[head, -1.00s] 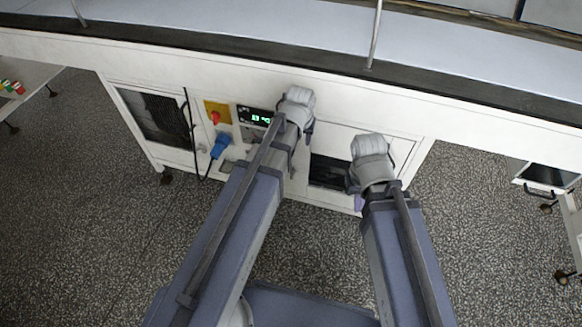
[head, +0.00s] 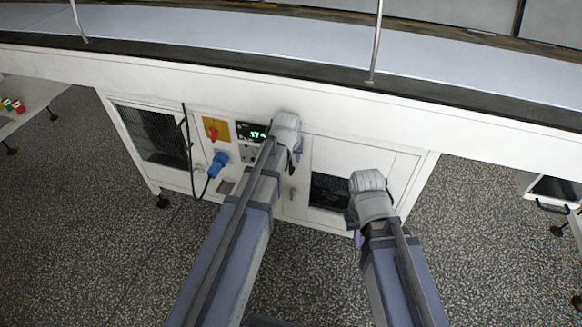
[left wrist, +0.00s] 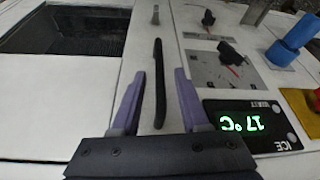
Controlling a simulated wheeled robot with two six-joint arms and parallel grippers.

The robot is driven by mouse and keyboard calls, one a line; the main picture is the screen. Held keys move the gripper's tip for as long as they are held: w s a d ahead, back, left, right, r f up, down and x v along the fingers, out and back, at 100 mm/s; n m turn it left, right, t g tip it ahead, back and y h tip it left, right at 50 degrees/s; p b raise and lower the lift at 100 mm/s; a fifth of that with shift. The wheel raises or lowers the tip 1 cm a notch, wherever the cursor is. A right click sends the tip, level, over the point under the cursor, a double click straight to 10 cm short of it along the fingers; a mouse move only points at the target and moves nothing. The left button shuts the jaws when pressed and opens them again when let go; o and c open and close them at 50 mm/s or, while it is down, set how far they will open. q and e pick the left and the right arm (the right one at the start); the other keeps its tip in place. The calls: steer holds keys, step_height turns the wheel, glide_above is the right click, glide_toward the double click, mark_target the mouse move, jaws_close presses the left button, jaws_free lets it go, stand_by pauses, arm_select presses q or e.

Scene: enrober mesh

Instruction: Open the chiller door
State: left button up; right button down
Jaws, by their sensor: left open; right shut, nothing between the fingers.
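The chiller door (head: 360,152) is a white panel with a dark mesh window (head: 328,191); it looks closed, flush with the cabinet front. In the left wrist view the door (left wrist: 90,92) is on the left, and its slim black upright handle (left wrist: 160,82) stands near the door's edge. My left gripper (left wrist: 157,92) is open, with one purple finger on each side of the handle in the picture; contact is not visible. In the head view my left wrist covers the handle. My right gripper (head: 358,239) is shut and empty, low in front of the door.
Left of the door a control panel carries a green display (head: 252,132) reading 17°C, a red switch on yellow (head: 214,131) and a blue plug (head: 218,164) with a black cable. A conveyor bed (head: 230,35) runs above.

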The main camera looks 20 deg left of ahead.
mark_target(291, 163)
arm_select(q)
steer(key=b+x, duration=0.3)
steer(key=x, duration=0.2)
steer(key=shift+s, duration=0.1)
steer(key=shift+r, duration=0.1)
jaws_close()
stand_by(1.2)
